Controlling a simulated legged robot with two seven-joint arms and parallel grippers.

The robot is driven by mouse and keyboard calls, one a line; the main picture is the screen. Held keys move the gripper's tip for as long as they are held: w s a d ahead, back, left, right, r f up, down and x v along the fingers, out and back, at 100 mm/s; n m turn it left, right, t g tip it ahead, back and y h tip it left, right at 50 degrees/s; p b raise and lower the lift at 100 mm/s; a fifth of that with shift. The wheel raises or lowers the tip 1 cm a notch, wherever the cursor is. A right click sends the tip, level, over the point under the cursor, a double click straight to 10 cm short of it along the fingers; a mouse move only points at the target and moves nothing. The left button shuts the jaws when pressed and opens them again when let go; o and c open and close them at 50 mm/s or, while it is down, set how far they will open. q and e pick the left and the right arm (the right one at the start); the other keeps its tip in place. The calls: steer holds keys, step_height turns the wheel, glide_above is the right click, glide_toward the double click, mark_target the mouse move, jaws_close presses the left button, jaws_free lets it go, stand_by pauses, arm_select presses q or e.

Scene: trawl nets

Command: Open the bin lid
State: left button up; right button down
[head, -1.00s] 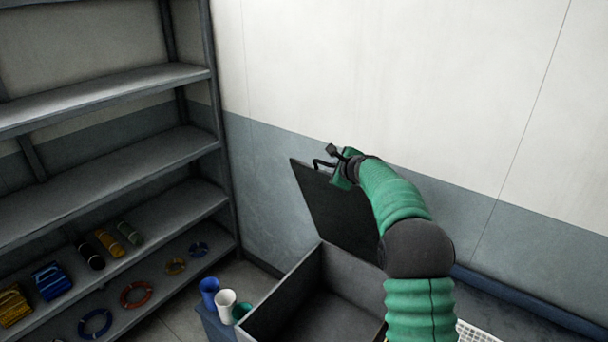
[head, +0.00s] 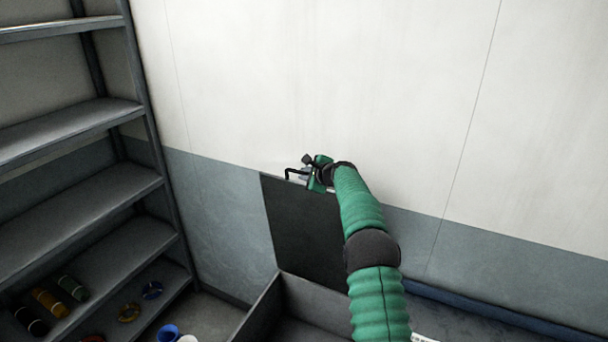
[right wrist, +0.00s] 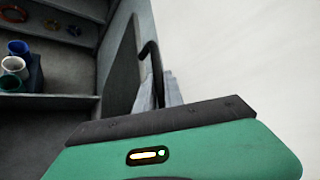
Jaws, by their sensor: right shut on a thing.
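The bin (head: 255,312) is a grey open box at the bottom of the head view. Its dark lid (head: 300,235) stands raised, near upright, at the wall side of the bin. A black bar handle (head: 290,173) sits at the lid's top edge. My right gripper (head: 308,175) is at the lid's top edge, shut on the handle. The bin's inside is only partly in view. My left gripper is not in view.
A grey shelf rack (head: 90,185) stands at the left with rolled items and rings on its lower shelves. A blue cup (head: 168,332) and a white cup are beside the bin, partly cut off. The wall (head: 225,205) is close behind the lid.

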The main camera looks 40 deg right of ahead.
steer(key=shift+f, duration=0.3)
steer(key=c, duration=1.5)
jaws_free()
steer(key=shift+o, duration=0.2)
steer(key=shift+d, duration=0.2)
steer(key=b+v, duration=0.8)
steer(key=v, duration=0.8)
steer(key=shift+s+r+b, duration=0.2)
steer(key=shift+b, duration=0.1)
steer(key=shift+d, duration=0.1)
steer(key=shift+s, duration=0.1)
